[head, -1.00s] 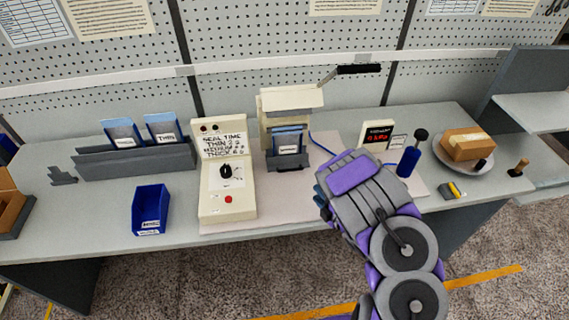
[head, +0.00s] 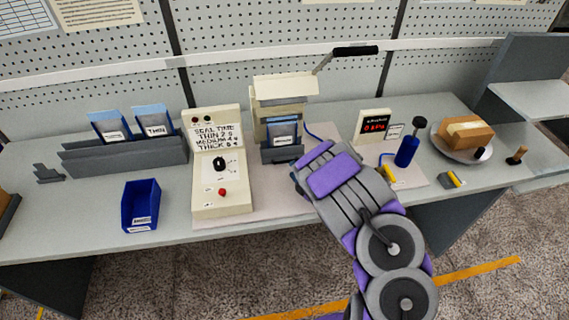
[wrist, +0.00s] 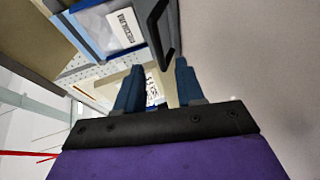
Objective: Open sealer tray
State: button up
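The sealer (head: 285,88) is a cream upright box at the middle of the bench, with a raised lever ending in a black handle (head: 355,51). On its front is a dark grey tray (head: 283,154) holding a blue-edged pouch (head: 282,134) with a white label. The pouch (wrist: 110,25) and dark tray edge (wrist: 163,45) fill the upper part of the wrist view. My gripper (wrist: 158,88) has its two blue fingers apart with nothing seen between them. The tray edge lies just beyond the fingertips; I cannot tell if they touch. In the head view my arm hides the fingertips.
A cream control box (head: 220,165) with a knob and red button stands left of the sealer. Right are a red-digit display (head: 375,124), a blue cylinder (head: 407,151) and a plate with a brown package (head: 466,133). A blue bin (head: 141,205) sits at the left.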

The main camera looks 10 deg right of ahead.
aim_at(285, 162)
jog(key=x, duration=0.7)
jog(key=shift+w+f+b, duration=0.1)
jog(key=shift+w+b, duration=0.1)
jog(key=shift+b, duration=0.2)
grip_shut()
